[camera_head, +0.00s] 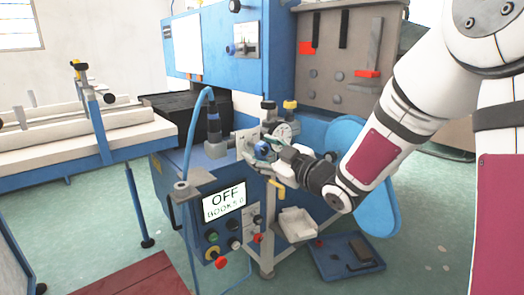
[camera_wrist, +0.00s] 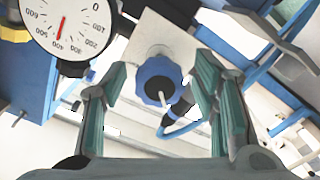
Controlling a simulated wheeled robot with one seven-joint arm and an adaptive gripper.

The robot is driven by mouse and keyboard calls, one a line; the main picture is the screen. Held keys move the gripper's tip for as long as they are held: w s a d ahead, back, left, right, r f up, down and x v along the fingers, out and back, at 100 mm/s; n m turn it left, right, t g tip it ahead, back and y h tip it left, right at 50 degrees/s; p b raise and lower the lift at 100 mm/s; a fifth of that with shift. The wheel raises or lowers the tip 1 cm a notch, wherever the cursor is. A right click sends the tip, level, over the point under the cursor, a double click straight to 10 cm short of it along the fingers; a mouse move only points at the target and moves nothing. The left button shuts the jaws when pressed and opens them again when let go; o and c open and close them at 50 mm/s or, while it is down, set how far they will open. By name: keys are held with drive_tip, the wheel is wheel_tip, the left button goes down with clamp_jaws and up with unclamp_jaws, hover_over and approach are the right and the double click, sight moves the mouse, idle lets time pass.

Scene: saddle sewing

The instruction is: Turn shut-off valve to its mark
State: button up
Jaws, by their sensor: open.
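The shut-off valve has a blue lobed knob (camera_wrist: 158,80) on a pale plate in the wrist view. In the head view the blue knob (camera_head: 263,149) is on the blue machine's front, partly covered by my gripper. My gripper (camera_head: 279,152) points at it from the right. In the wrist view the knob lies between my two open teal-padded fingers; I cannot tell whether either touches it. No separate target mark can be made out.
A pressure gauge (camera_wrist: 70,22) with a red needle is left of the knob, close to my left finger. A blue hose (camera_wrist: 185,128) runs beside the right finger. A control panel (camera_head: 224,200) reads OFF. A white tray (camera_head: 297,224) and a blue tool tray (camera_head: 345,257) sit below.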

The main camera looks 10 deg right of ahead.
drive_tip(key=v, duration=1.1)
drive_tip(key=shift+s+d, duration=0.15)
drive_tip(key=shift+s, duration=0.15)
drive_tip(key=s+d+f+m+g+h, duration=0.4)
drive_tip(key=s+d+m+g+h, duration=0.3)
drive_tip(key=s+d+m+h, duration=0.35)
drive_tip(key=s+a+m+g+y, duration=0.1)
drive_tip(key=s+a+g, duration=0.35)
drive_tip(key=s, duration=0.85)
drive_tip(key=s+a+m+g+y, duration=0.1)
drive_tip(key=s+a+g, duration=0.35)
drive_tip(key=s, duration=0.85)
wheel_tip(320, 180, up, 34)
drive_tip(key=t+p, duration=0.4)
drive_tip(key=p, duration=2.9)
drive_tip(key=shift+w+d+r+t+p, duration=0.2)
drive_tip(key=shift+t+p, duration=0.1)
drive_tip(key=shift+p, duration=0.1)
